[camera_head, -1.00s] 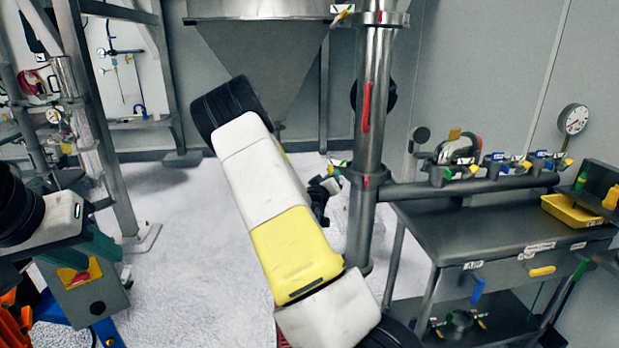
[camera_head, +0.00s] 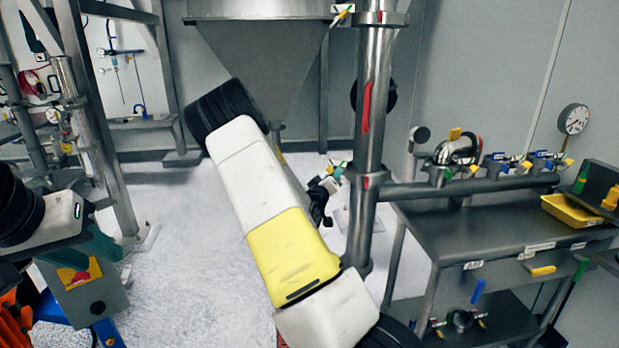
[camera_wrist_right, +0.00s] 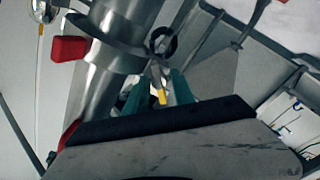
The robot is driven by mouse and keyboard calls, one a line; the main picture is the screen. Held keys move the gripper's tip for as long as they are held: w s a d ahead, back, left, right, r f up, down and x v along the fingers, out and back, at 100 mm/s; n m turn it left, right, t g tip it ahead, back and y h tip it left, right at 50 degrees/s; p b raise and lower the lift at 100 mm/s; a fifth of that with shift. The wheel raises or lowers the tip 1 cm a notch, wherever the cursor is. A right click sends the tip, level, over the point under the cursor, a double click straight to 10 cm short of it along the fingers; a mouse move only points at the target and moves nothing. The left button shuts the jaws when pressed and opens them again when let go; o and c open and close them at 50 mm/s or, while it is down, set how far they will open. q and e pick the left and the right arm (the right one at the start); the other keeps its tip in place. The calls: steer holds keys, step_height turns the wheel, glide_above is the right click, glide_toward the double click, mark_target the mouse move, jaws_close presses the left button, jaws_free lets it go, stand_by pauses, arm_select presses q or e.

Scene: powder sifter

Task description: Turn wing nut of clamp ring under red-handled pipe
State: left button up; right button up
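The steel pipe (camera_head: 371,75) with a red handle (camera_head: 367,107) stands upright right of centre in the head view. Its lower clamp ring (camera_head: 368,180) has a small wing nut (camera_head: 338,168) on its left side. In the right wrist view, the clamp ring (camera_wrist_right: 110,32) crosses the tilted pipe, and the yellow-tipped wing nut (camera_wrist_right: 161,96) hangs between the teal fingers of my right gripper (camera_wrist_right: 157,95). These fingers look apart; contact is unclear. In the head view my right arm partly hides that gripper (camera_head: 322,190). My left gripper (camera_head: 98,245) is at lower left, its fingertips unclear.
A grey bench (camera_head: 480,235) with a valve manifold (camera_head: 480,180) and a yellow tray (camera_head: 572,212) stands at right. A steel hopper (camera_head: 262,55) is behind my right arm. A metal frame (camera_head: 100,130) stands at left. White floor (camera_head: 190,240) is open between.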

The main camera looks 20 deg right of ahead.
steer(key=shift+s, duration=0.1)
steer(key=v, duration=0.7)
steer(key=shift+s+a, duration=0.2)
steer(key=shift+a, duration=0.1)
